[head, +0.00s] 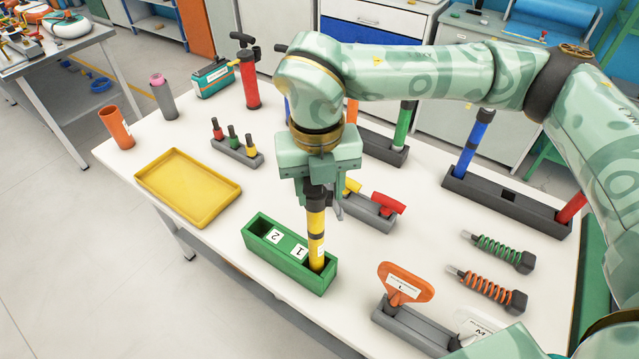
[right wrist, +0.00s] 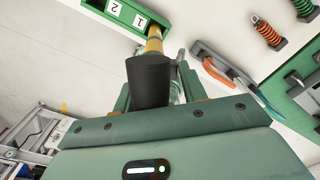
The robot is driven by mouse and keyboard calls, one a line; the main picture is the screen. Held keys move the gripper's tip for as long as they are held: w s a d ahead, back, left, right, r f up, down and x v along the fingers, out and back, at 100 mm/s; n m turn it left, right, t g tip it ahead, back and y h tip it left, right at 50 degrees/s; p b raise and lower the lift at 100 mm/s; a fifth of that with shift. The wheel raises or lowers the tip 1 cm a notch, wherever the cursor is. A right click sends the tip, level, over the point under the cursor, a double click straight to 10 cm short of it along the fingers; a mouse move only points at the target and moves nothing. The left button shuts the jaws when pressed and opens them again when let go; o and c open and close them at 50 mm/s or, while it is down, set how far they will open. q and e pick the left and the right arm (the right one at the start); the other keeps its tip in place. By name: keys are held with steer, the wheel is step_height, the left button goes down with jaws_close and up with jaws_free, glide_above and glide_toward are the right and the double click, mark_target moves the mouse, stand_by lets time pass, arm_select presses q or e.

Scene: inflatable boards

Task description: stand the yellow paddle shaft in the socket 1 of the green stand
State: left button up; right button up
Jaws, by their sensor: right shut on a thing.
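The green stand (head: 290,270) lies on the white table, with labels 2 and 1 on its top and an opening at each end. The yellow paddle shaft (head: 316,240), with dark bands and a black top, is roughly upright at the end beside label 1. Its lower end appears inside that opening; how deep is hidden. My right gripper (head: 318,192) is shut on the shaft's black top, above the stand. The right wrist view shows the black top (right wrist: 149,80), the yellow shaft (right wrist: 154,42) and the stand (right wrist: 128,16). My left gripper is not in view.
A yellow tray (head: 187,188) lies left of the stand. A grey rack with a red piece (head: 388,203) is close behind the gripper. A grey holder with an orange paddle (head: 405,283) is at front right, near spring parts (head: 487,290). White table is bare between them.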

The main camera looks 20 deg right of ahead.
steer(key=shift+f+b, duration=1.5)
steer(key=shift+f, duration=0.6)
steer(key=o, duration=1.3)
steer(key=shift+c, duration=0.2)
steer(key=r, duration=1.1)
steer(key=r+p, duration=0.1)
steer(key=r, duration=0.4)
steer(key=shift+a+r, duration=0.2)
steer(key=shift+a, duration=0.05)
